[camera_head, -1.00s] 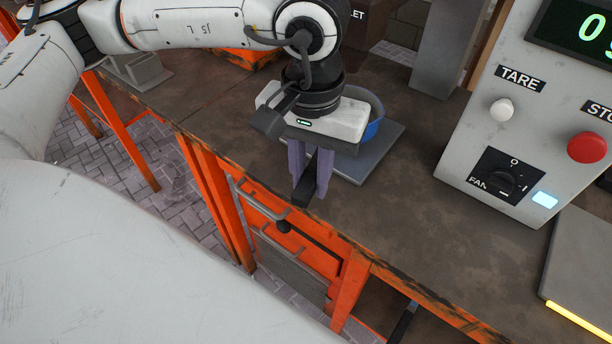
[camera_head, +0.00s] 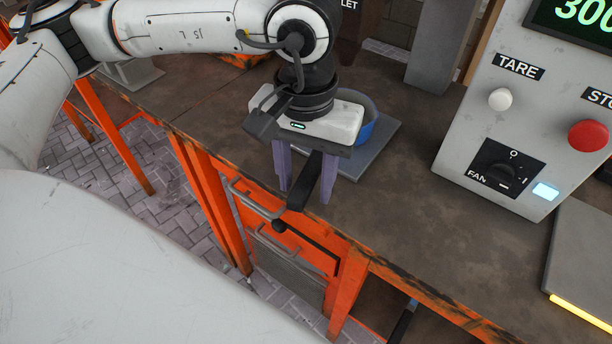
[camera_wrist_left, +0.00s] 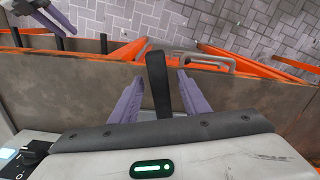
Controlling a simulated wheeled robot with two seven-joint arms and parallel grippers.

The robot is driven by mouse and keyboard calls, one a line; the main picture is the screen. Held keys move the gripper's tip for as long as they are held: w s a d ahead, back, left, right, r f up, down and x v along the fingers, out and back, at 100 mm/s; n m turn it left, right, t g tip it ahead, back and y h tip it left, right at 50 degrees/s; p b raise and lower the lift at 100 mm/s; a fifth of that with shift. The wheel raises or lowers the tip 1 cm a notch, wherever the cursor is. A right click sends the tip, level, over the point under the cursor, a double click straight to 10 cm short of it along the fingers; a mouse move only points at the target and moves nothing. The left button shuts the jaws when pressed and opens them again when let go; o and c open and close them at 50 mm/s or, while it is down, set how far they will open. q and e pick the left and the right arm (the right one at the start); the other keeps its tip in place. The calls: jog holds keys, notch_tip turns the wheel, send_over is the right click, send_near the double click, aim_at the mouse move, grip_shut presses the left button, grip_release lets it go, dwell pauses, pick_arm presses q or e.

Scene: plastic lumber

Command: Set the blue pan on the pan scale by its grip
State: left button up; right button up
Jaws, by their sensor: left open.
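The blue pan (camera_head: 368,126) sits over a flat grey square plate (camera_head: 374,146), which looks like the pan scale's plate; my gripper hides much of the pan. Its black grip (camera_head: 308,185) points toward the bench's front edge. My left gripper (camera_head: 305,194) is open above the bench, with one purple finger on each side of the grip and gaps between. In the left wrist view the grip (camera_wrist_left: 157,85) stands between the two spread fingers, touching neither. Part of my right gripper (camera_wrist_left: 58,25) shows at the top left of the wrist view; its jaw opening is unclear.
A grey control box (camera_head: 470,130) with a TARE knob, a red button and a green display (camera_head: 580,15) reading 300, cut off, stands at right. A grey plate with a yellow edge (camera_head: 585,265) is beside it. Orange drawers with handles (camera_head: 258,200) lie below the bench edge.

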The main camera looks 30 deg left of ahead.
pick_arm(q)
notch_tip(320, 180, up, 10)
jog(key=shift+r, duration=0.25)
